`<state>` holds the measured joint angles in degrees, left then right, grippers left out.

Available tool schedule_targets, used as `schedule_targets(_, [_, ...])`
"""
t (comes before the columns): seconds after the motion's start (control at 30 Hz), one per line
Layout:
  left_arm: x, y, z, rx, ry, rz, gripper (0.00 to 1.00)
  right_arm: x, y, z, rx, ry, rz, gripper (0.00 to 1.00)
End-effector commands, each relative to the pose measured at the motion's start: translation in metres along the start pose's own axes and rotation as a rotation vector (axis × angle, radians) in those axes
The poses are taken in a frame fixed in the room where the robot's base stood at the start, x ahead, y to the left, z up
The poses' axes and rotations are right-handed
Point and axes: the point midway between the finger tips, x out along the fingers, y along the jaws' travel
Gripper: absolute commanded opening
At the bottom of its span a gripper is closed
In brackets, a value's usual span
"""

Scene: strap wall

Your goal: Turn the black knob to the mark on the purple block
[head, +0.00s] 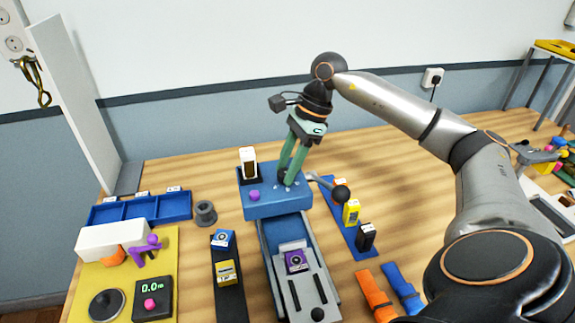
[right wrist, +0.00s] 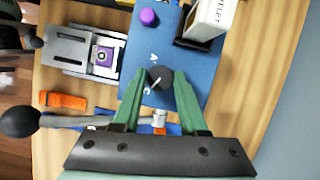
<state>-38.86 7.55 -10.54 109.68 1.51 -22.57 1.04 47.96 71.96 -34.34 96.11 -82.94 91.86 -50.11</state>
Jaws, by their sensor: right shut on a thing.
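The black knob (right wrist: 160,78) sits on top of the blue box (head: 262,208) and has a white pointer line. Small white marks lie around it on the box, too small to read surely. My right gripper (head: 287,178) points down at the knob, and its green fingers (right wrist: 158,88) are shut on the knob's two sides. In the head view the fingers mostly hide the knob. The purple block (head: 297,261) lies in a grey holder in front of the box, with a pale label on top. It also shows in the right wrist view (right wrist: 103,55); its mark is too small to read.
A lever with a black ball (head: 341,194) sticks out right of the box. A purple button (head: 254,196) and a white-and-brown packet (head: 248,160) are on the box's left. Yellow (head: 351,212) and black (head: 366,236) blocks stand at the right. Orange and blue straps lie in front.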

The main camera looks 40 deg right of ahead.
Motion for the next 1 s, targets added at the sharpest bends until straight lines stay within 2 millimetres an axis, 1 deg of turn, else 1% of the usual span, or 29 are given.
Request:
schedule_targets(0.07, [0.0, 0.0, 0.0, 0.0, 0.0, 0.0, 0.5, -0.001, 0.0, 0.0, -0.001, 0.0, -0.002, 0.0])
schedule_targets(0.1, [0.0, 0.0, 0.0, 0.0, 0.0, 0.0, 0.5, -0.001, 0.0, 0.0, -0.001, 0.0, -0.002, 0.46])
schedule_targets(0.33, [0.0, 0.0, 0.0, 0.0, 0.0, 0.0, 0.5, -0.001, 0.0, 0.0, 0.0, 0.0, -0.002, 0.72])
schedule_targets(0.57, [0.0, 0.0, 0.0, 0.0, 0.0, 0.0, 0.5, 0.0, 0.0, 0.0, 0.0, 0.0, -0.001, 0.72])
schedule_targets(0.67, [0.0, 0.0, 0.0, 0.0, 0.0, 0.0, 0.5, -0.005, -0.001, 0.0, 0.0, 0.0, -0.002, 0.72])
schedule_targets(0.77, [0.0, 0.0, 0.001, 0.0, 0.0, 0.0, 0.5, -0.017, -0.001, 0.0, 0.001, -0.001, -0.005, 0.72])
schedule_targets(0.87, [0.0, 0.0, 0.001, 0.0, 0.0, 0.0, 0.5, -0.036, -0.001, 0.001, -0.001, -0.003, -0.007, 0.72])
schedule_targets(1.0, [-0.001, 0.0, -0.001, 0.0, 0.0, 0.0, 0.5, -0.069, -0.001, 0.001, -0.001, -0.003, -0.006, 0.72])
